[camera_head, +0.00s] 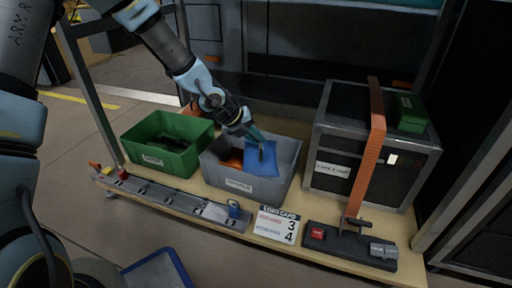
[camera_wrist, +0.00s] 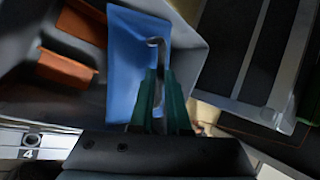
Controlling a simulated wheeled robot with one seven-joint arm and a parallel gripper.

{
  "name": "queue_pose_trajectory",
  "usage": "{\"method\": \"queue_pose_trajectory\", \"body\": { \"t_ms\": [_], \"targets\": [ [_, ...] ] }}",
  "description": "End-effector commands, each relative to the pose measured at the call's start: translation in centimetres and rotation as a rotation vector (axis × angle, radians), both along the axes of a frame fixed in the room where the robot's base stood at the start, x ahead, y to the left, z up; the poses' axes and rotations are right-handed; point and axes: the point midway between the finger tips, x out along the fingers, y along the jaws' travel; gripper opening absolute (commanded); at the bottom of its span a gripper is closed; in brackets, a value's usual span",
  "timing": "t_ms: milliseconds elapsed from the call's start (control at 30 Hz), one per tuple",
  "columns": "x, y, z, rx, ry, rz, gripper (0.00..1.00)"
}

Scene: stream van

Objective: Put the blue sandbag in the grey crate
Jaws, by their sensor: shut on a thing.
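The blue sandbag (camera_head: 260,160) is inside or at the mouth of the grey crate (camera_head: 243,187), toward its right side. In the wrist view the sandbag (camera_wrist: 125,55) lies between the crate's walls, with a grey handle or hook on it. My gripper (camera_head: 258,141) reaches down over the crate from the upper left and is shut on the sandbag at that handle. In the wrist view its green fingers (camera_wrist: 158,98) close around the handle. I cannot tell whether the sandbag rests on the crate floor.
An orange item (camera_head: 233,163) lies in the grey crate left of the sandbag. A green crate (camera_head: 168,148) stands to the left. A black case (camera_head: 369,143) with an orange strap (camera_head: 368,165) stands to the right. A rail (camera_head: 173,196) and a card (camera_head: 277,224) lie in front.

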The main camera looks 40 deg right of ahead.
Motion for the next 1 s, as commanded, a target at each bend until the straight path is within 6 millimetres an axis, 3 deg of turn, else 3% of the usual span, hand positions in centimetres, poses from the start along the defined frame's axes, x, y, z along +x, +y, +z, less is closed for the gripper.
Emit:
{"method": "queue_pose_trajectory", "body": {
  "t_ms": [100, 667, 700, 933, 1000],
  "targets": [
    [0.0, -0.1, -1.5, -0.005, 0.000, 0.000, 0.00],
    [0.0, -0.1, -2.1, -0.004, -0.001, 0.001, 0.00],
    [0.0, 0.0, -2.2, -0.001, 0.001, 0.001, 0.17],
    [0.0, 0.0, -2.2, -0.001, 0.001, 0.001, 0.43],
    [0.0, 0.0, -2.2, -0.001, 0.001, 0.001, 0.45]
  ]
}}
